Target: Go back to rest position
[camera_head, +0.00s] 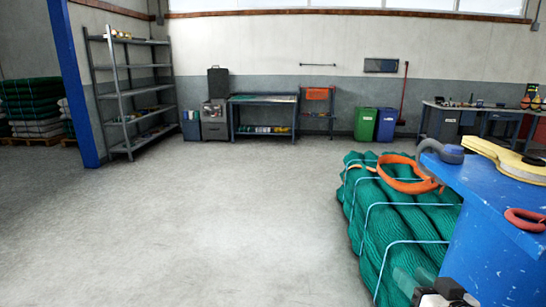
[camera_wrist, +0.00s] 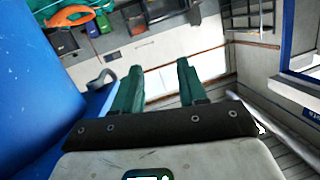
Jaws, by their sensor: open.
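My gripper (camera_wrist: 160,68) shows in the wrist view with its two green fingers apart and nothing between them. In that view it is tilted, with the wall, windows and shelf beyond it. In the head view only a small part of my arm's end (camera_head: 445,294) shows at the bottom edge, in front of the green net bundle and beside the blue work surface. The rest of my arm is out of that view.
A blue bench (camera_head: 497,245) stands close on the right, carrying a yellow tool (camera_head: 505,158) and a red ring (camera_head: 525,220). Green net bundles (camera_head: 400,225) with an orange strap (camera_head: 408,182) lie beside it. Grey shelves (camera_head: 135,88) stand back left. The middle floor is clear.

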